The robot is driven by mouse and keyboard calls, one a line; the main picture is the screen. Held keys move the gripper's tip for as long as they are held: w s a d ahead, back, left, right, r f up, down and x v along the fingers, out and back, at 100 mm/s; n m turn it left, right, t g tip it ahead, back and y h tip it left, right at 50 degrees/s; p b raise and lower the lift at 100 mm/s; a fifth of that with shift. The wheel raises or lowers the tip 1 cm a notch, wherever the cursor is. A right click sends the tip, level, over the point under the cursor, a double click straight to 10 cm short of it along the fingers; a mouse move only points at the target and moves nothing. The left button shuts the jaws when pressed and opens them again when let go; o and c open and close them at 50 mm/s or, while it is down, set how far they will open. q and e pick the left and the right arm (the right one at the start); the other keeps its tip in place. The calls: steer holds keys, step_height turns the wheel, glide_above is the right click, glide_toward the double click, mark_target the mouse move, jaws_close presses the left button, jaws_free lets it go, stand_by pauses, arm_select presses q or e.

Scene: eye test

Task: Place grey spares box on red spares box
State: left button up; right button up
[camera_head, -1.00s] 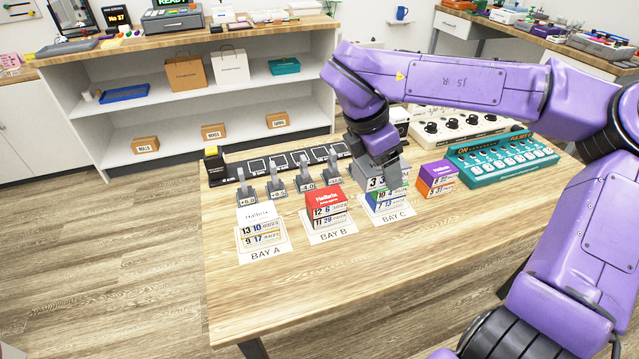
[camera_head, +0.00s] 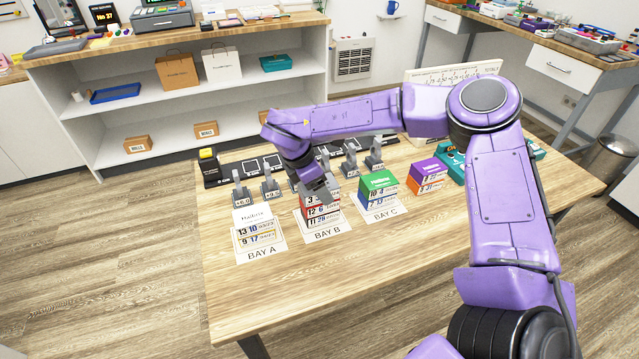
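The red spares box (camera_head: 321,210) sits on top of a stack at the BAY B card, with another numbered box (camera_head: 325,219) under it. The grey spares box (camera_head: 311,199) is directly over the red box, roughly in line with it. No clear gap shows between them, but I cannot tell whether its weight rests there. My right gripper (camera_head: 318,190) comes down from above and is shut on the grey box, hiding most of its top. My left gripper is not in view.
A green box (camera_head: 379,184) tops the BAY C stack, close right. A white box (camera_head: 252,218) tops the BAY A stack, left. Grey upright levers (camera_head: 351,163) stand close behind. A purple-orange stack (camera_head: 428,172) is farther right. The table front (camera_head: 330,275) is clear.

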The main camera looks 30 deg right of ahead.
steer(key=shift+f, duration=0.1)
steer(key=o, duration=1.1)
steer(key=shift+r, duration=0.35)
steer(key=shift+a+r, duration=0.2)
steer(key=shift+r, duration=0.1)
steer(key=b+v, duration=0.1)
steer(key=v, duration=0.9)
steer(key=shift+b, duration=0.4)
steer(key=shift+a+r, duration=0.2)
steer(key=shift+r, duration=0.35)
